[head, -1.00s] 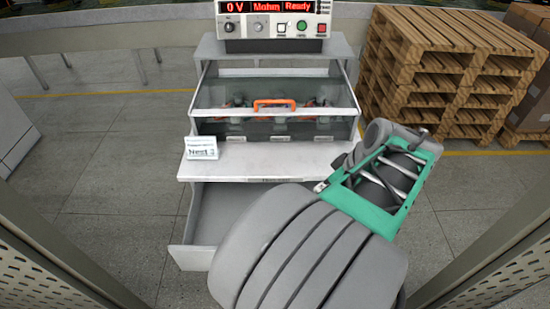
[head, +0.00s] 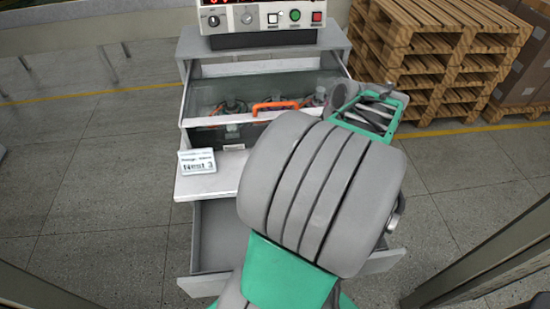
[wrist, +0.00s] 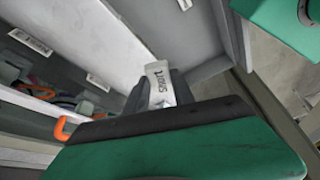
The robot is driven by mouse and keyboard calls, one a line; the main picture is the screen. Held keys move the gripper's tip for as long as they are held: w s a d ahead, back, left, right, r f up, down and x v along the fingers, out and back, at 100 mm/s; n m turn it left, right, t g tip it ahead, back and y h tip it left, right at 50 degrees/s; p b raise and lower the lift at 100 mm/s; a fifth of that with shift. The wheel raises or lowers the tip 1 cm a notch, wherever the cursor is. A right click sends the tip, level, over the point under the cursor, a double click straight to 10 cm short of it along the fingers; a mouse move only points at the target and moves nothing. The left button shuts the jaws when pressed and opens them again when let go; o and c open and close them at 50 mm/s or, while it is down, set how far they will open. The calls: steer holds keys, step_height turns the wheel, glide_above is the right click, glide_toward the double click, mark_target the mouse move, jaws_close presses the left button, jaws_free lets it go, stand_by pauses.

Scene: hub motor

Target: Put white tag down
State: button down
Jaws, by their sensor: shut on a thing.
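The white tag (wrist: 160,84) with dark lettering shows in the wrist view, upright between the dark fingers of my gripper (wrist: 162,92). My gripper is shut on it. The tag appears in front of the pale ledge and the grey drawer area; I cannot tell its height above them. In the head view my arm hides the gripper and the tag.
Below, a grey drawer (head: 215,240) stands open. Pallets (head: 440,60) stand at right.

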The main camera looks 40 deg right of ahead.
steer(key=w+d+f, duration=0.1)
steer(key=w+f, duration=0.2)
steer(key=w+d+f, duration=0.2)
steer(key=w+f, duration=0.1)
steer(key=w, duration=0.1)
steer(key=w+d+f+p, duration=0.1)
steer(key=w+f, duration=0.2)
steer(key=w, duration=0.1)
steer(key=shift+d, duration=0.35)
step_height(320, 180, down, 3)
steer(key=shift+w+d+f, duration=0.1)
steer(key=shift+d+f, duration=0.05)
steer(key=shift+f, duration=0.05)
steer(key=shift+f, duration=0.25)
steer(key=c, duration=1.1)
jaws_free()
steer(key=shift+r, duration=0.15)
steer(key=shift+o, duration=0.2)
